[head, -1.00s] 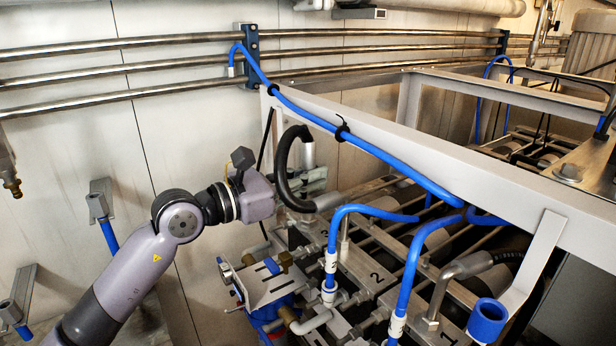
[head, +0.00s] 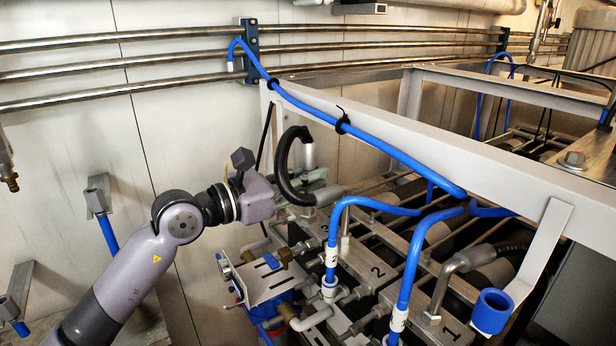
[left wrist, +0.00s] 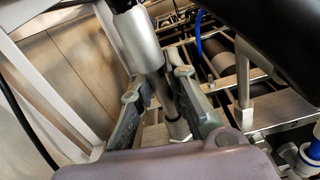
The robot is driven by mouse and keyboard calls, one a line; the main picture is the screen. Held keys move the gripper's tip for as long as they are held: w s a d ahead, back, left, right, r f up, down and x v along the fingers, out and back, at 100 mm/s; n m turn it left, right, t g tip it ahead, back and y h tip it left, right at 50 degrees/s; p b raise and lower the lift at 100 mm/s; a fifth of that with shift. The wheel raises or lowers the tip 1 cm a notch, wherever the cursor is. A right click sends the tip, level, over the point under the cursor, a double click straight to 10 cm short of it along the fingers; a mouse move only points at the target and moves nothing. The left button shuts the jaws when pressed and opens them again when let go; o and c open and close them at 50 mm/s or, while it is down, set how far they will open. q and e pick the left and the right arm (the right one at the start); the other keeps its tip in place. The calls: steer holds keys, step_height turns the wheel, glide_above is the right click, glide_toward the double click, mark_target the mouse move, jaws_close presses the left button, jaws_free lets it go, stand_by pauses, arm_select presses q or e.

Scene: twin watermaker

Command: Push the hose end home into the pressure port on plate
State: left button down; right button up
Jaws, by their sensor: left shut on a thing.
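My left gripper (head: 312,179) is shut on the hose end, a silver-grey sleeve (head: 309,155) that stands nearly upright. In the left wrist view the sleeve (left wrist: 140,42) passes down between the two fingers (left wrist: 163,88). The black hose (head: 284,165) arcs over beside the gripper. Below and to the right lie the grey plates (head: 365,250) with numbers 2 and 3. The pressure port itself I cannot make out, so I cannot tell whether the hose end touches it. My right gripper is not in view.
A light metal frame beam (head: 420,150) runs diagonally above the plates, with a blue hose (head: 390,157) tied along it. Blue tubes (head: 412,262) rise from the plates. A bracket plate with brass fittings (head: 270,282) stands below my gripper. Steel pipes (head: 130,67) cross the wall behind.

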mark_target(305, 212)
arm_select(q)
steer(key=shift+f+b, duration=0.9)
steer(key=shift+f, duration=0.4)
steer(key=c, duration=1.9)
jaws_free()
steer(key=o, duration=0.4)
steer(key=shift+f, duration=0.3)
steer(key=shift+s+a, duration=0.2)
steer(key=shift+a, duration=0.1)
steer(key=v, duration=0.7)
steer(key=r+v, duration=0.1)
steer(key=v, duration=0.3)
steer(key=shift+a, duration=0.35)
